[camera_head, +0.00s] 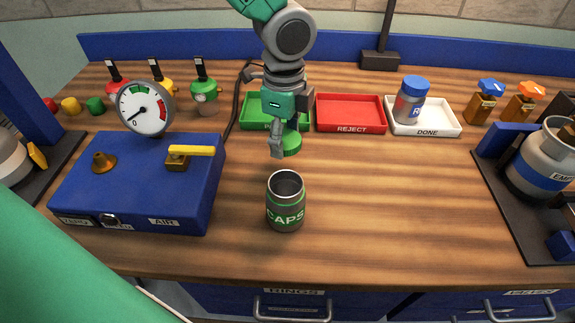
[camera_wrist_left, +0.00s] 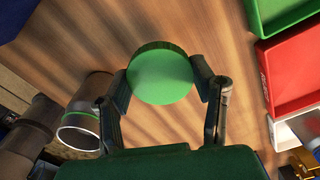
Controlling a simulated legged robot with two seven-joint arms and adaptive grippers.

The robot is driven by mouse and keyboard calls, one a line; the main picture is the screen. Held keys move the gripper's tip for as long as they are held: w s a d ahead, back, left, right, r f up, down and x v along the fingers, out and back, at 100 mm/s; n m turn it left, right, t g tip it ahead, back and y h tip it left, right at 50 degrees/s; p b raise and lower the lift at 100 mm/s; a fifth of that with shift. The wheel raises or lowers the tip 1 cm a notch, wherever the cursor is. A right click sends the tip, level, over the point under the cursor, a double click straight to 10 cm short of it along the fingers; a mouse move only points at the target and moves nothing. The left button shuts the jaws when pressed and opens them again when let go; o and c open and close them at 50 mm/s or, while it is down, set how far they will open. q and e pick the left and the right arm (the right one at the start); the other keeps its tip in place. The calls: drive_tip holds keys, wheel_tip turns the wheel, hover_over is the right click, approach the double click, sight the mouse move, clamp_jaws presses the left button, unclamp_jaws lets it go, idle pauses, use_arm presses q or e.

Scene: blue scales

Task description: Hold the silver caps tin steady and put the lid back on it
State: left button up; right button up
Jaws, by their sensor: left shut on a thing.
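The silver caps tin (camera_head: 286,207) stands upright and open on the wooden bench, with a green CAPS label and nothing on its top. In the left wrist view the tin (camera_wrist_left: 84,118) lies to the left, with a green band near its open mouth. The round green lid (camera_head: 292,146) is beyond the tin in the head view. My left gripper (camera_head: 283,138) is shut on it, apart from the tin. In the left wrist view the lid (camera_wrist_left: 161,77) sits between both fingers. Its height above the bench is hard to tell. My right gripper is not in view.
A blue air box (camera_head: 140,180) with a gauge (camera_head: 145,108) stands left. Behind are a green tray (camera_head: 250,112), a red REJECT tray (camera_head: 350,128) and a white DONE tray (camera_head: 450,130) holding a blue-lidded jar (camera_head: 411,100). The bench right of the tin is clear.

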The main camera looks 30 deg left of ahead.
use_arm(q)
drive_tip(key=n, duration=0.2)
drive_tip(key=f+n, duration=0.1)
drive_tip(key=n, duration=0.1)
drive_tip(key=shift+s+a+n, duration=0.1)
drive_tip(key=shift+s+n, duration=0.05)
drive_tip(key=shift+n, duration=0.25)
drive_tip(key=n, duration=0.4)
drive_tip(key=shift+s+f+n+b, duration=0.1)
drive_tip(key=shift+f+n+b, duration=0.2)
drive_tip(key=shift+f+b, duration=0.1)
drive_tip(key=n, duration=0.4)
drive_tip(key=shift+s+a+f, duration=0.1)
drive_tip(key=shift+a+f, duration=0.05)
drive_tip(key=shift+f, duration=0.2)
drive_tip(key=n, duration=0.3)
drive_tip(key=shift+f+n+b, duration=0.25)
drive_tip(key=shift+n+b, duration=0.1)
drive_tip(key=shift+n, duration=0.05)
